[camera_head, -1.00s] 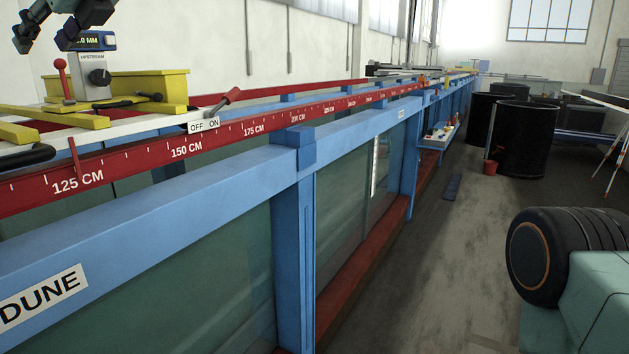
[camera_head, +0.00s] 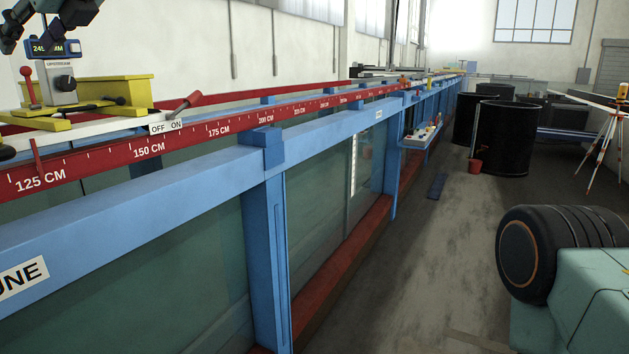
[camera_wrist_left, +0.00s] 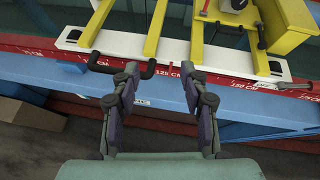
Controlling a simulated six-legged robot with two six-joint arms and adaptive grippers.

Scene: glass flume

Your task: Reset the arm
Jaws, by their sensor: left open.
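My left gripper (camera_head: 52,14) shows at the top left of the head view, above the gauge box (camera_head: 60,76) with its dial and lit display. In the left wrist view its two dark fingers (camera_wrist_left: 163,100) are apart with nothing between them. They hang over the flume's blue rail, in front of the white carriage plate (camera_wrist_left: 115,42) and its black handle (camera_wrist_left: 120,70). The fingers look clear of the handle, though the exact gap is hard to judge. The carriage's yellow frame (camera_head: 115,90) also shows in the head view. My right gripper is out of view.
The blue flume rail (camera_head: 130,190) with its red centimetre scale (camera_head: 215,131) runs into the distance. A red-handled lever (camera_head: 184,103) stands by an OFF/ON label.

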